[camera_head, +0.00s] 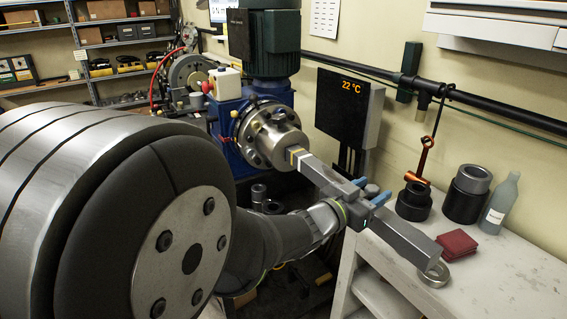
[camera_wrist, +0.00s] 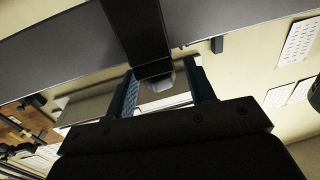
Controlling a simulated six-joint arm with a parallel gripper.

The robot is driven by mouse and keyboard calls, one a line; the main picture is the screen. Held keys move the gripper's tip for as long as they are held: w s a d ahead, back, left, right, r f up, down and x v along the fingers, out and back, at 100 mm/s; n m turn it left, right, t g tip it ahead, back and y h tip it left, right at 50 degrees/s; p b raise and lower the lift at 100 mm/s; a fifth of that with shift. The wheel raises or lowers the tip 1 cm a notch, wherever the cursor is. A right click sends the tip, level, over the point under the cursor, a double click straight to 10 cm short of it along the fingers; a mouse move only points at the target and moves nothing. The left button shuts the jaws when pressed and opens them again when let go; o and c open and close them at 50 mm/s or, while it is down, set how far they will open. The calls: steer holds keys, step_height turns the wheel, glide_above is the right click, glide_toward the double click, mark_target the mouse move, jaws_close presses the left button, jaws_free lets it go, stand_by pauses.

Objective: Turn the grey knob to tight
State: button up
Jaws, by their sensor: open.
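A long grey bar (camera_head: 405,240) reaches out from a steel hub (camera_head: 277,140) on the blue machine. A small grey knob (camera_head: 371,190) shows at the bar's far side, between the blue fingers of my gripper (camera_head: 371,190). In the wrist view the pale grey knob (camera_wrist: 160,84) sits at the end of a dark block (camera_wrist: 137,32), between the two blue fingers of my gripper (camera_wrist: 163,92). The fingers stand apart, one on each side, with visible gaps; I see no grip on it. No tight mark on the knob can be read.
A white bench (camera_head: 480,285) on the right holds a dark red cloth (camera_head: 457,244), a steel ring (camera_head: 434,274), dark sockets (camera_head: 466,195) and a grey bottle (camera_head: 501,205). An orange tool (camera_head: 424,158) hangs above it. A display (camera_head: 347,105) reads 22 °C.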

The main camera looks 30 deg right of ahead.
steer(key=shift+d, duration=0.45)
steer(key=c, duration=1)
steer(key=shift+o, duration=0.2)
steer(key=shift+w, duration=0.1)
steer(key=shift+r+m+g, duration=0.1)
steer(key=shift+m+g, duration=0.2)
steer(key=shift+g, duration=0.2)
steer(key=shift+m+g, duration=1.2)
steer(key=shift+g, duration=0.7)
